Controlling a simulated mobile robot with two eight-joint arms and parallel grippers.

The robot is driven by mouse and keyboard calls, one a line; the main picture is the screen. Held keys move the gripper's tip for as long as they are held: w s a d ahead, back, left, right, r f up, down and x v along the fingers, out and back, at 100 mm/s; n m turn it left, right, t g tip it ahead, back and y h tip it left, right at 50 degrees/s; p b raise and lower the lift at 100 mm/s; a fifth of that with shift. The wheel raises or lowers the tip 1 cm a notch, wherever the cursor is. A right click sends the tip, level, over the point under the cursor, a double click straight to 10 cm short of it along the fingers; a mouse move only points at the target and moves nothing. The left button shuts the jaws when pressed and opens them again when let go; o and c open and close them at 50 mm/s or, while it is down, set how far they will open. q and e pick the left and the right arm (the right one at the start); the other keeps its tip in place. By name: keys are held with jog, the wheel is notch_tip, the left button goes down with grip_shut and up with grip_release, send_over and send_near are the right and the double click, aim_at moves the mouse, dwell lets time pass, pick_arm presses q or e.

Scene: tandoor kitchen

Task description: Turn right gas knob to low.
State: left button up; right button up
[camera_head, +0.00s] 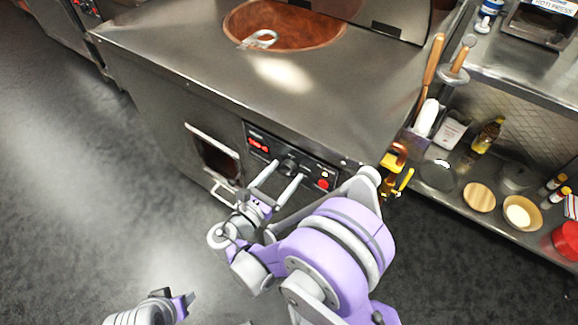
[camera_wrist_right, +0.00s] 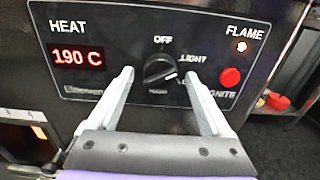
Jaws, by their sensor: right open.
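The black gas knob (camera_wrist_right: 160,70) sits on the dark control panel (camera_wrist_right: 90,28) of the tandoor; it also shows small in the head view (camera_head: 289,165). The labels OFF, LIGHT and HIGH surround it, and a label at its right is partly hidden by a finger. The knob's slanted ridge shows, but I cannot tell which end is the pointer. My right gripper (camera_wrist_right: 159,75) is open, its two pale fingers on either side of the knob, with gaps visible between them and it. My left gripper (camera_head: 180,304) is low at the left, away from the panel; its jaws are unclear.
The red ignite button (camera_wrist_right: 230,77) is close to the right finger. The heat display (camera_wrist_right: 78,57) reads 190 C and the flame lamp (camera_wrist_right: 241,46) glows. A handle (camera_head: 222,190) protrudes left of the panel. Yellow valve parts (camera_head: 392,180) stand at the right corner.

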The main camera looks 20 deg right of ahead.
jog(key=shift+d, duration=0.15)
jog(key=shift+c, duration=0.8)
grip_shut()
